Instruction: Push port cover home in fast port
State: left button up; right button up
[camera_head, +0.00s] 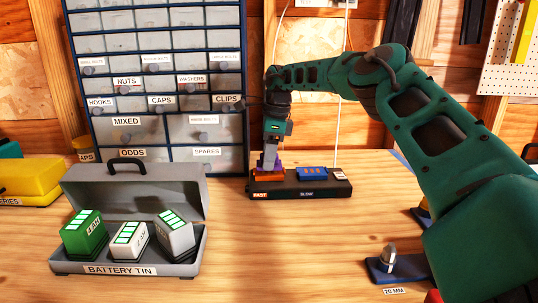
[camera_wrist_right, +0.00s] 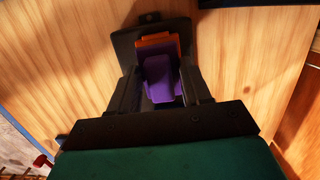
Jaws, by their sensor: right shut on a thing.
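A black charger (camera_head: 330,187) stands on the bench in front of the drawer cabinet, with a FAST label at its left end and a SLOW label further right. The fast port (camera_head: 268,174) shows as an orange piece at the left end, and its orange edge also shows in the right wrist view (camera_wrist_right: 158,42). My right gripper (camera_head: 269,163) points down over this end. It is shut on the purple port cover (camera_wrist_right: 160,80), which sits between its fingers at the orange port. How deep the cover sits is hidden by the fingers. My left gripper is out of view.
A blue block (camera_head: 312,172) sits on the slow side, close right of my gripper. An open battery tin (camera_head: 190,255) with batteries stands front left. A drawer cabinet (camera_head: 160,75) rises behind. A 20 MM stand (camera_head: 390,265) is front right. The middle bench is clear.

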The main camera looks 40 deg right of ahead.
jog(key=shift+f+b, duration=0.4)
jog(key=shift+f, duration=0.3)
dwell(0.6)
jog(key=o, duration=1.3)
jog(key=shift+c, duration=0.2)
notch_tip(320, 180, up, 13)
jog(key=s+d+p, duration=0.1)
jog(key=p, duration=0.1)
jog(key=shift+d, duration=0.25)
jog(key=shift+s+f, duration=0.1)
jog(key=shift+s, duration=0.05)
